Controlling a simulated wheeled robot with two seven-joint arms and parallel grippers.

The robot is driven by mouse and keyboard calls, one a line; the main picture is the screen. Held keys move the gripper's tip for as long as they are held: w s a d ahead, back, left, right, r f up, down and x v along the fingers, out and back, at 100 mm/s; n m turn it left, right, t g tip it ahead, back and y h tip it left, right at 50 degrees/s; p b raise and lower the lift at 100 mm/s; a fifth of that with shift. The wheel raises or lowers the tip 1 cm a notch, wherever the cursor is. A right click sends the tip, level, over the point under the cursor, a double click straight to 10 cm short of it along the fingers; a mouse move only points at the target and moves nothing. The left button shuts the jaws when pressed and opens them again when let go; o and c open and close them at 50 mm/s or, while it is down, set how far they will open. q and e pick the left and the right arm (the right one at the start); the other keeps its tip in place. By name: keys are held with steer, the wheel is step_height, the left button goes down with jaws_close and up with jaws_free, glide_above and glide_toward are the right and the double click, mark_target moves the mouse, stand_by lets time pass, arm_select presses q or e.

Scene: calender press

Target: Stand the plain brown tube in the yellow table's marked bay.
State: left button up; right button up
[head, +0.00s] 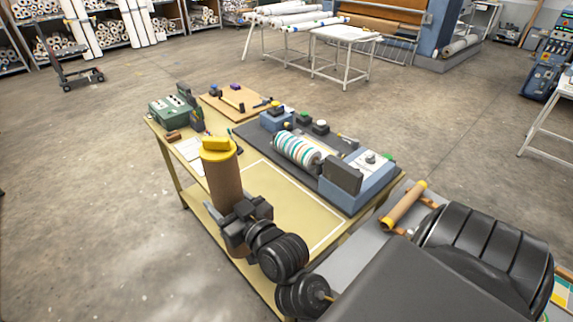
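The plain brown tube (224,182) has a yellow cap at its top and is held nearly upright. The marked bay (293,207) is a white outline on the yellow table (176,166). The tube is at the bay's left side in this view and hides part of its outline. The tube's lower end is mostly hidden by the gripper, and I cannot tell whether it touches the table.
A blue-grey machine with a striped roller (297,149) stands behind the bay. A green box (167,110) and a wooden board (236,104) sit at the far end. Another brown tube with yellow ends (404,207) lies on supports at right. The bay looks clear inside.

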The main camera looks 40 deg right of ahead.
arm_select(q)
steer(key=shift+o, duration=1.1)
steer(key=shift+s+a+f+b, duration=0.1)
steer(key=shift+s+f+b, duration=0.05)
steer(key=shift+f+b, duration=0.4)
steer(key=shift+s+f+b, duration=0.15)
steer(key=shift+f+b, duration=0.35)
arm_select(e)
steer(key=d+f+m+h+b, duration=0.1)
steer(key=d+f+m+h, duration=0.2)
steer(key=d, duration=1.4)
steer(key=s+d+r+g+h+b, duration=0.1)
steer(key=d+r+h+b, duration=0.25)
steer(key=d, duration=1.05)
arm_select(q)
steer(key=p, duration=0.4)
steer(key=shift+w, duration=0.2)
arm_select(e)
steer(key=w+a+f, duration=0.3)
steer(key=w+f, duration=0.3)
steer(key=w+a+f, duration=0.3)
steer(key=w+f, duration=0.3)
steer(key=f, duration=0.1)
steer(key=shift+a+m+y, duration=0.3)
steer(key=shift+m+y, duration=0.05)
steer(key=shift+m, duration=0.05)
arm_select(q)
steer(key=shift+f, duration=0.1)
arm_select(e)
steer(key=shift+w, duration=0.1)
